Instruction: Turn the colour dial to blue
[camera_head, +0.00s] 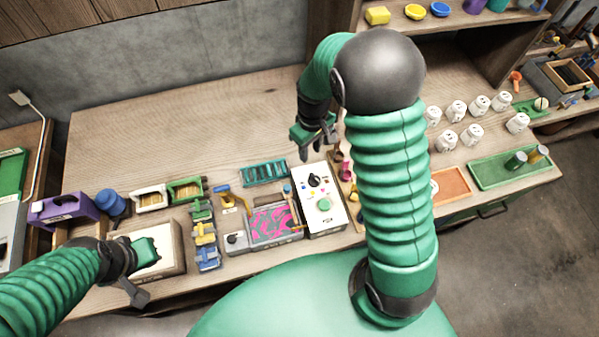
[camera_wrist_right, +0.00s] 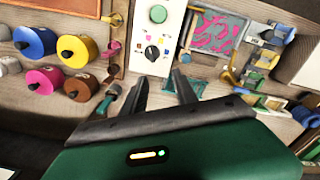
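The colour dial is a black knob (camera_head: 314,181) on a white control box (camera_head: 328,222), with small coloured marks around it and a green round button (camera_head: 324,204) below. In the right wrist view the dial (camera_wrist_right: 152,53) lies just beyond my fingertips; its pointer direction is too small to tell. My right gripper (camera_head: 317,143) is above and behind the box, with its fingers apart, empty and not touching the dial. The fingers also show spread in the right wrist view (camera_wrist_right: 161,88). My left gripper (camera_head: 137,285) is at the lower left by a pale-topped box (camera_head: 160,262); its fingers are unclear.
A tray with a pink and teal pattern (camera_head: 273,225) stands left of the control box. A teal rack (camera_head: 264,173) is behind it. Coloured spools (camera_wrist_right: 80,50) sit close on the box's other side. The bench (camera_head: 190,130) behind is clear.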

